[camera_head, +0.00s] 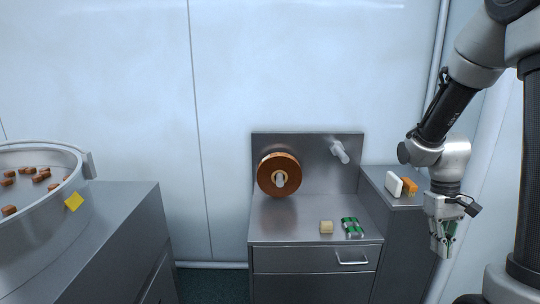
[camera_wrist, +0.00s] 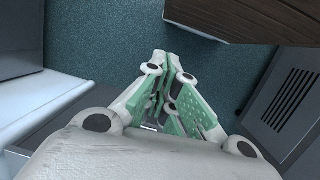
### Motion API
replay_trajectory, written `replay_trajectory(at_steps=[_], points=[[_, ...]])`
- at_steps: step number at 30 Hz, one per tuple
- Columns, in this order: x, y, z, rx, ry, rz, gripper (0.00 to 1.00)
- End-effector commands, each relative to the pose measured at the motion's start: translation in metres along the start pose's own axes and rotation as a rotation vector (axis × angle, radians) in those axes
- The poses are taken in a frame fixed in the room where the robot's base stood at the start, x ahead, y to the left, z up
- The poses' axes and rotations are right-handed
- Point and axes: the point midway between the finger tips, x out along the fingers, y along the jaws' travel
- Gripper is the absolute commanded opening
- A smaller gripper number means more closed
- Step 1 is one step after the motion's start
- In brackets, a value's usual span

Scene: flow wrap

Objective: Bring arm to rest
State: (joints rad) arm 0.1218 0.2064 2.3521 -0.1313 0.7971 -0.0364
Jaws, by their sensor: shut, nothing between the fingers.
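My gripper (camera_head: 444,246) hangs at the right side of the head view, pointing down, in front of the right end of the steel cabinets. Its fingers are shut with nothing between them. In the wrist view the shut fingers (camera_wrist: 172,88) with green pads show above a dark teal floor (camera_wrist: 100,35). My arm comes down from the upper right and is bent at the elbow. The gripper touches nothing that I can see.
A steel bench (camera_head: 290,222) holds a brown roll (camera_head: 268,176), a beige block (camera_head: 326,227) and a green-and-silver item (camera_head: 351,227). A side cabinet (camera_head: 385,200) holds white (camera_head: 394,184) and orange (camera_head: 410,186) items. A round bowl (camera_head: 75,210) with several brown pieces stands left.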

Motion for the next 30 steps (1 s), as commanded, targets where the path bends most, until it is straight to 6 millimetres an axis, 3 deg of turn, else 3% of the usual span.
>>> replay_trajectory(at_steps=[1,6,12,21,30], points=[[-0.02,-0.006,0.019,0.026,0.02,-0.008,0.0],[-0.065,-0.027,0.079,0.077,0.099,-0.046,0.0],[-0.104,-0.044,0.121,0.073,0.305,-0.072,0.0],[-0.151,-0.05,0.147,0.042,0.569,-0.066,0.0],[-0.157,-0.052,0.148,0.032,0.595,-0.066,0.0]])
